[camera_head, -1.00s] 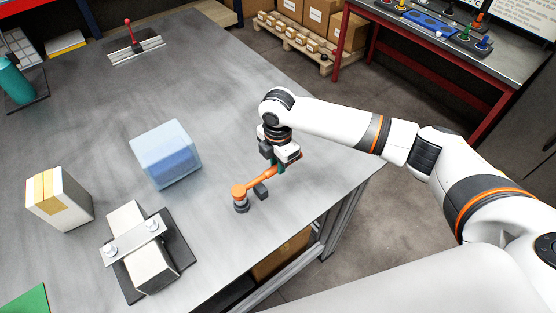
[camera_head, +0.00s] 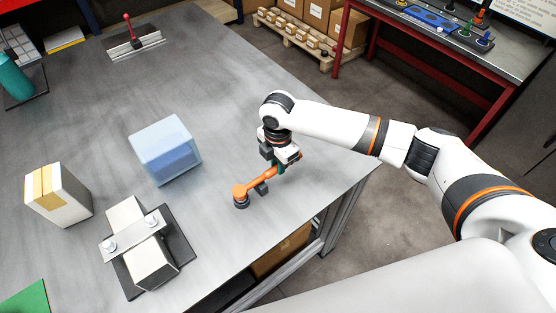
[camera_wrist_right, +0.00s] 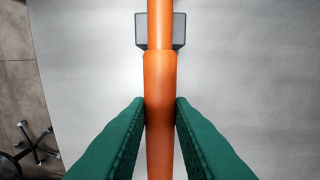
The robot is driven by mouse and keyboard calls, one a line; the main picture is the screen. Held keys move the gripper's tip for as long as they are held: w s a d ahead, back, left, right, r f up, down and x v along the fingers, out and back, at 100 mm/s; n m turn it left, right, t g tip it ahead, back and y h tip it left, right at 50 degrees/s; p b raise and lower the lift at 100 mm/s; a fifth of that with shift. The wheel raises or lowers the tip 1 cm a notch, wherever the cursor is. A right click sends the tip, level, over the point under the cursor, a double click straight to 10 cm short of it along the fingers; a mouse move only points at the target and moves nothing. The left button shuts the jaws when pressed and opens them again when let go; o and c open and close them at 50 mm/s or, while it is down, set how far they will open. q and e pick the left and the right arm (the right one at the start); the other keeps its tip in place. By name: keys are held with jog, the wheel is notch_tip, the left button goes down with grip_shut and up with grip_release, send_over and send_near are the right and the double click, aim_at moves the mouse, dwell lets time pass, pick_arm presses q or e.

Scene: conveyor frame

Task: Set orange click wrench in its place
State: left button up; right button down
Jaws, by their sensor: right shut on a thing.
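The orange click wrench (camera_head: 258,179) is over the grey table near its right edge, with its round head toward the lower left in the head view. My right gripper (camera_head: 278,170) is shut on its handle. In the right wrist view the green fingers of the right gripper (camera_wrist_right: 160,112) press on both sides of the orange wrench handle (camera_wrist_right: 160,75). A grey block (camera_wrist_right: 160,30) shows behind the handle there. I cannot tell whether the wrench touches the table. My left gripper is not in view.
A bolted metal fixture on a dark plate (camera_head: 178,250), a translucent blue box (camera_head: 165,150) and a white-and-yellow carton (camera_head: 58,195) stand left of the wrench. A red-handled fixture (camera_head: 135,45) is at the back. The table's middle is bare. A red-framed bench (camera_head: 500,65) stands beyond.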

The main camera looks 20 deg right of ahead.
jog(key=shift+f, duration=0.35)
jog(key=c, duration=1.2)
grip_release()
jog(key=shift+r+b, duration=0.35)
jog(key=shift+r, duration=0.1)
notch_tip(320, 180, up, 11)
jog(key=b, duration=0.3)
